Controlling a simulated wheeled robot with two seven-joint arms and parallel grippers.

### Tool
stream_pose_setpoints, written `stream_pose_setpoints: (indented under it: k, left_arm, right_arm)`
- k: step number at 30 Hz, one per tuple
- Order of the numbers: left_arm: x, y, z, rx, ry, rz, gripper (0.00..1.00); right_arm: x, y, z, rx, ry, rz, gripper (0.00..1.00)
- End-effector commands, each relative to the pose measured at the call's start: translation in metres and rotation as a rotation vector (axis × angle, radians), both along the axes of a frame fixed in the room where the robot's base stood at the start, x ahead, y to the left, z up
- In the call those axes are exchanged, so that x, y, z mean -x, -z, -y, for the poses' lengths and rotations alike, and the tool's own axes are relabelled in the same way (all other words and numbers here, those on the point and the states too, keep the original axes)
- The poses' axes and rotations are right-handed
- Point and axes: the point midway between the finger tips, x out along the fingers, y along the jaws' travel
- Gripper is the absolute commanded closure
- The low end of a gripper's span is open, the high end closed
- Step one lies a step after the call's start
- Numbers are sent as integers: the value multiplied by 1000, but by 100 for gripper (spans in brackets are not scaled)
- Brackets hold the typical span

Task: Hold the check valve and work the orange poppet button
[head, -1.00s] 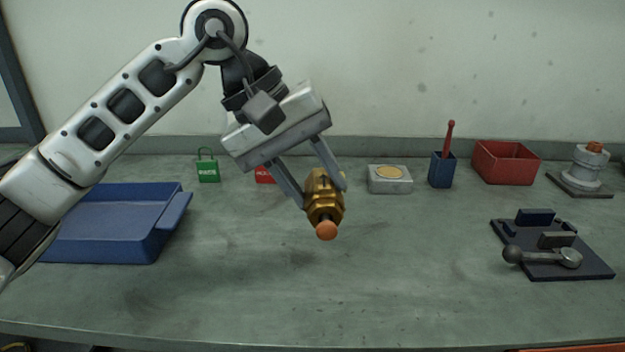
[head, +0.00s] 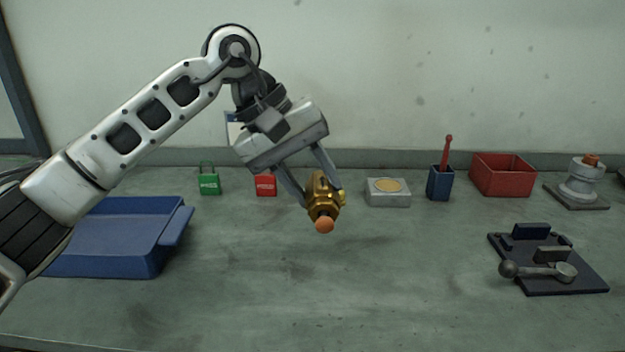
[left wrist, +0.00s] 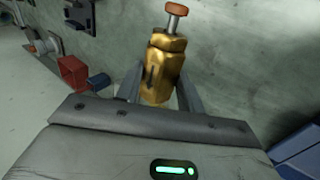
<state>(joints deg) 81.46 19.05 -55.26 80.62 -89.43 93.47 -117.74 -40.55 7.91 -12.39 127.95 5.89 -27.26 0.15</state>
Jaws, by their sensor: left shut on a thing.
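The brass check valve (head: 322,195) is held above the bench in the head view, tilted with its button end toward me and down. The orange poppet button (head: 324,225) sticks out at its lower end on a short stem. My left gripper (head: 318,190) is shut on the valve body, one finger on each side. In the left wrist view the valve (left wrist: 163,68) sits between the fingers, with the button (left wrist: 176,8) at the top on a visible grey stem. My right gripper is not in view.
A blue tray (head: 110,265) lies at left. Green (head: 209,184) and red (head: 265,186) padlock-like tags, a grey block with a yellow disc (head: 388,198), a blue holder (head: 439,185) and a red bin (head: 503,176) line the back. A lever fixture (head: 590,278) sits right. The front middle is clear.

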Motion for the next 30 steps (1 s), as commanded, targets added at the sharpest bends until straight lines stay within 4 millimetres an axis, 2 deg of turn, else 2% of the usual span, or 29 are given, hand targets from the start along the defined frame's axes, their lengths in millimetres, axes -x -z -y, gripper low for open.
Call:
stream_pose_setpoints:
  k: [15, 30]
  left_arm:
    - [-23, -2, 0, 3, 0, 2, 89]
    - [-24, -2, 0, 2, 0, 2, 89]
  right_arm:
    - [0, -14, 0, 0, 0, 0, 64]
    - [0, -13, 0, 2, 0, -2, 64]
